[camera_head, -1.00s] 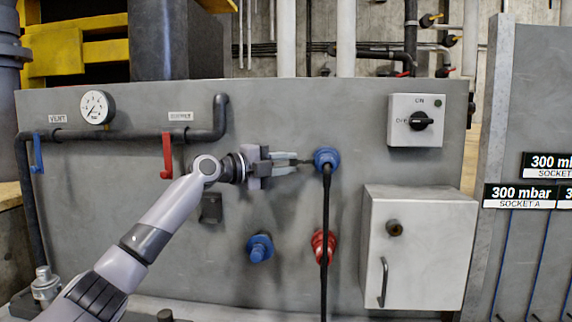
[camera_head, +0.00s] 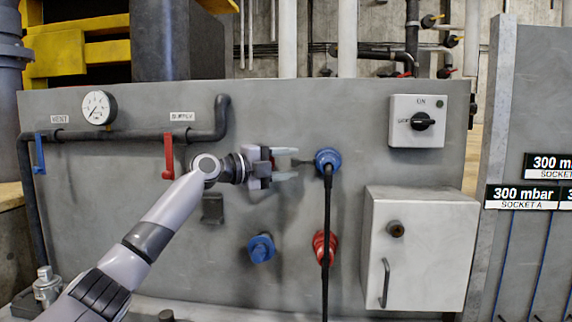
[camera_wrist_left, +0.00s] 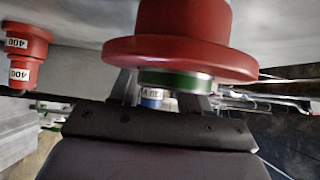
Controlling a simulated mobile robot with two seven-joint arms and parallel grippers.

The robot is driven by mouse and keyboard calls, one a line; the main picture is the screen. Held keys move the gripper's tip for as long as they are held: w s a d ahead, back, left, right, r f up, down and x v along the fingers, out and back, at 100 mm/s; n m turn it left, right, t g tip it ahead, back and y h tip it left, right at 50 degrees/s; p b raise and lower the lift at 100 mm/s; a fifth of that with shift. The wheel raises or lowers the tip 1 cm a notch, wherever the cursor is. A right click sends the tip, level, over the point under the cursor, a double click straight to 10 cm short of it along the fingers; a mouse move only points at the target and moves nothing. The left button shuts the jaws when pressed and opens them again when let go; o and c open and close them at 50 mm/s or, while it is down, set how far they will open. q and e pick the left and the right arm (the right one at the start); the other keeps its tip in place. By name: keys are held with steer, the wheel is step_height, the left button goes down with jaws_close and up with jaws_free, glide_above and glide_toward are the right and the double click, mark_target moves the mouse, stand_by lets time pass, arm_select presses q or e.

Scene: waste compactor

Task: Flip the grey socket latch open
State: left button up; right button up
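My left gripper (camera_head: 293,163) is in front of the grey panel, just left of the upper blue socket (camera_head: 327,158). Its fingers point right and stand apart. A small dark piece (camera_head: 303,162), perhaps the grey latch, shows at the socket's left side near the fingertips; its exact position is unclear. A black cable hangs from the socket. In the left wrist view, my fingers (camera_wrist_left: 160,92) are spread on either side of a small blue labelled part. A large red flanged body (camera_wrist_left: 180,45) with a green ring is close to the camera. My right gripper is not in view.
A lower blue socket (camera_head: 261,248) and a red socket (camera_head: 322,247) sit below. A red-handled valve (camera_head: 168,155) is left of my gripper. A switch box (camera_head: 416,121) and a protruding grey cabinet (camera_head: 420,250) stand to the right. The panel between them is mostly clear.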

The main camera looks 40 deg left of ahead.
arm_select(q)
steer(key=b+v, duration=0.3)
steer(key=v, duration=0.4)
steer(key=shift+b, duration=0.35)
steer(key=shift+s, duration=0.15)
